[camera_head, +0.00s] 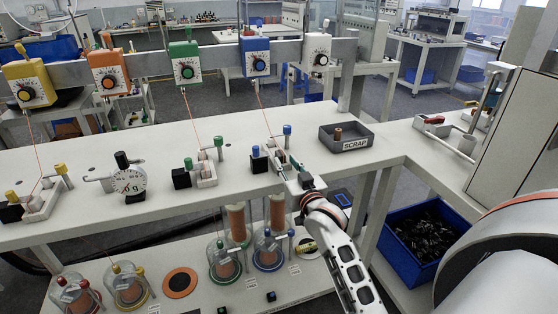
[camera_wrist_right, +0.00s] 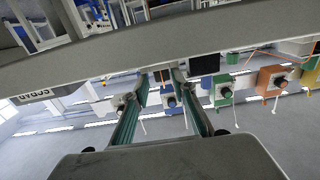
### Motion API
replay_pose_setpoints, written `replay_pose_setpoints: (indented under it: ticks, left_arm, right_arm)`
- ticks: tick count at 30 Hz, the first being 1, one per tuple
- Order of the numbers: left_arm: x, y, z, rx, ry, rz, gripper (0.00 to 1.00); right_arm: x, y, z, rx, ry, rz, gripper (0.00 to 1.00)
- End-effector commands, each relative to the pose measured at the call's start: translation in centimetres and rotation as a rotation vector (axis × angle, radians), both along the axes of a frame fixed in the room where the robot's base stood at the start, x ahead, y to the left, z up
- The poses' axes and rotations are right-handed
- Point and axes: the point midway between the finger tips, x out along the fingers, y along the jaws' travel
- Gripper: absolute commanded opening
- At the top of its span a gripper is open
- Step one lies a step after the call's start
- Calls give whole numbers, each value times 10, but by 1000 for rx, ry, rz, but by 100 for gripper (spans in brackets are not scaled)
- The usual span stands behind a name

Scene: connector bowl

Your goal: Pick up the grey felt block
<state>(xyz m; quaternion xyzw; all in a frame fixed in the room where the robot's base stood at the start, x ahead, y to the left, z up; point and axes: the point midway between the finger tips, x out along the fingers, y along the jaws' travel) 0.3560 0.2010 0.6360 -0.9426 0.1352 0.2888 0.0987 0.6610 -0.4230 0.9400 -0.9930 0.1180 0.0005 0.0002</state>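I cannot clearly make out a grey felt block in either view; it may be hidden or too small to tell. My right gripper (camera_head: 290,166) reaches over the front of the white bench, beside the white fixture with a blue-topped post (camera_head: 287,130). In the right wrist view its two greenish fingers (camera_wrist_right: 161,84) stand apart, with a gap between them and nothing visibly held. My left gripper is not in view.
A dark tray labelled SCRAP (camera_head: 374,137), with a brown spool in it, stands right of my right gripper. A black block (camera_head: 259,160) stands to its left. A blue bin (camera_head: 399,256) sits at right.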

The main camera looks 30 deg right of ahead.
Motion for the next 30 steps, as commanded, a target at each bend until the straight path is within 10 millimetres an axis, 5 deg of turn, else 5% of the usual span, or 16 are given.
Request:
replay_pose_setpoints:
  ticks: [10, 18, 21, 30]
  left_arm:
    - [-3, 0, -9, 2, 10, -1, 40]
    - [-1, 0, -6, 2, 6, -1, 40]
    - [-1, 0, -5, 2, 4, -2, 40]
    - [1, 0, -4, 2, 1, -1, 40]
  right_arm:
    - [43, -7, -1, 0, -1, 1, 26]
    - [46, -8, -1, 0, -1, 1, 26]
    - [46, -8, -1, 0, 0, 1, 4]
    - [46, -8, -1, 0, 0, 1, 4]
